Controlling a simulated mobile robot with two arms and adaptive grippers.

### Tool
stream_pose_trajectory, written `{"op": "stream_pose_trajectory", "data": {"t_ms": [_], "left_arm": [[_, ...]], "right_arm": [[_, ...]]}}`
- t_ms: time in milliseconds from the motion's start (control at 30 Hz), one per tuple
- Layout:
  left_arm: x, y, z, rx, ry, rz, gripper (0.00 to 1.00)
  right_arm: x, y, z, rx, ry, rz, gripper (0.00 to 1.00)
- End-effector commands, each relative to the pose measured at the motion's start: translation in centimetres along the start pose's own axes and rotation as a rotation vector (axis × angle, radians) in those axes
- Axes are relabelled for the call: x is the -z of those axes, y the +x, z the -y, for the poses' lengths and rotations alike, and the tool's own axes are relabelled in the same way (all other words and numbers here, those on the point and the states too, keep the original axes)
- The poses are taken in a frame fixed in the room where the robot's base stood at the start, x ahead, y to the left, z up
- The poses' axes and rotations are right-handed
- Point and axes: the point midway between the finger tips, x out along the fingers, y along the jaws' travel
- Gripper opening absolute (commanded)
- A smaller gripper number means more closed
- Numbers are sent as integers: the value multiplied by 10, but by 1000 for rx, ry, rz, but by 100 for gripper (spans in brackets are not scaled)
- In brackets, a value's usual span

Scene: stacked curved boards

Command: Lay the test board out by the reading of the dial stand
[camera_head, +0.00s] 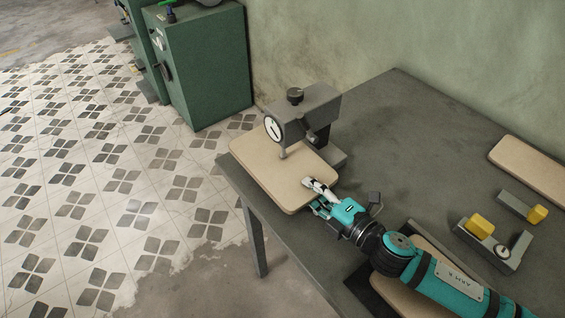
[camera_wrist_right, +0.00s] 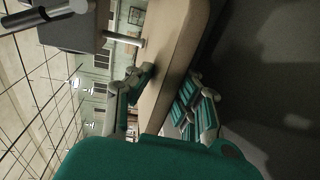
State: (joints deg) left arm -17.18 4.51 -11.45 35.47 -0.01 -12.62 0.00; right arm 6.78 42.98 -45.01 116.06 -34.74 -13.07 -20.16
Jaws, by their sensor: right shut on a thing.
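The beige test board (camera_head: 262,163) lies under the head of the grey dial stand (camera_head: 306,112), near the table's left corner. The stand has a round white dial (camera_head: 273,128) on its front, and its probe comes down on or just above the board. My right gripper (camera_head: 313,190) is shut on the board's near right edge. In the right wrist view, the fingers (camera_wrist_right: 165,100) sit on both faces of the board (camera_wrist_right: 172,62), and the stand's probe (camera_wrist_right: 122,38) shows at upper left. The dial reading is too small to tell. My left gripper is not in view.
Another beige board (camera_head: 530,168) lies at the table's right back. Grey blocks with yellow parts (camera_head: 480,225) and a small dial stand at right. Beige boards on a dark base (camera_head: 400,297) are partly hidden under my right arm. The back middle of the grey table (camera_head: 400,130) is clear.

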Motion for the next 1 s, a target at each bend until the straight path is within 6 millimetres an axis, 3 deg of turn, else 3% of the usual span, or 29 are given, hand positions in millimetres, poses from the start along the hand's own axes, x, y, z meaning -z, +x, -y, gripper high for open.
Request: {"op": "stream_pose_trajectory", "data": {"t_ms": [600, 933, 967, 1000], "left_arm": [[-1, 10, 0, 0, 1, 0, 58], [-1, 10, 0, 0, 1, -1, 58], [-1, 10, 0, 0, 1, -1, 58], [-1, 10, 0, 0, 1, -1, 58]], "right_arm": [[1, -36, 9, 9, 4, 1, 0], [1, -39, 8, 7, 3, 1, 0], [1, -39, 8, 6, 3, 1, 21], [1, -39, 8, 6, 3, 1, 26]]}}
